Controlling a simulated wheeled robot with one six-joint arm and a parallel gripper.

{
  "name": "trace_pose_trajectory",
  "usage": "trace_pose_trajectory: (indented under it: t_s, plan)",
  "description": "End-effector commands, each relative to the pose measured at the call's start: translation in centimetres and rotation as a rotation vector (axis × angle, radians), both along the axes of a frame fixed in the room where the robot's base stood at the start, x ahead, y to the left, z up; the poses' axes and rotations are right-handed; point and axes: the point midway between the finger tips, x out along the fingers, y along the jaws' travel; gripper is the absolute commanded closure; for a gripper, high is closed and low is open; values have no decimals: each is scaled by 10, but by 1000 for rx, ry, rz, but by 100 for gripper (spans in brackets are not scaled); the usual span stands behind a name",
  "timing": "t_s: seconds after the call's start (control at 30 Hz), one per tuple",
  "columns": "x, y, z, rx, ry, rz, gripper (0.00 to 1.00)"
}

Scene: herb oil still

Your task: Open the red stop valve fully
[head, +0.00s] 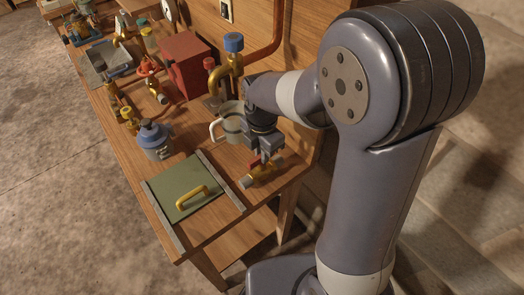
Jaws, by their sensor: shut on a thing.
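A brass valve (262,175) with a small red handle (254,165) sits at the near right end of the wooden bench. My gripper (261,158) reaches down onto it from above and is shut on the red handle. The jaws hide most of the handle, so its exact angle cannot be told. A second brass fitting with a red top (149,67) stands farther back on the bench, apart from my gripper.
A pale mug (228,122) stands close left of my gripper. A green sliding panel with a yellow handle (190,194) lies at the bench's front. A blue-grey canister (155,139), a red box (187,62) and a blue-capped brass pipe (234,43) stand behind.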

Motion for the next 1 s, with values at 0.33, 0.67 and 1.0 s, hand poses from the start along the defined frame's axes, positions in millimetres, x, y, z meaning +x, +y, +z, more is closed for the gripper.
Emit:
trace_pose_trajectory:
  t_s: [0.33,0.67,1.0]
  plan:
    - [1,0,1,0,-3,4,85]
    - [0,0,0,0,-1,2,66]
    - [1,0,23,1,-7,2,66]
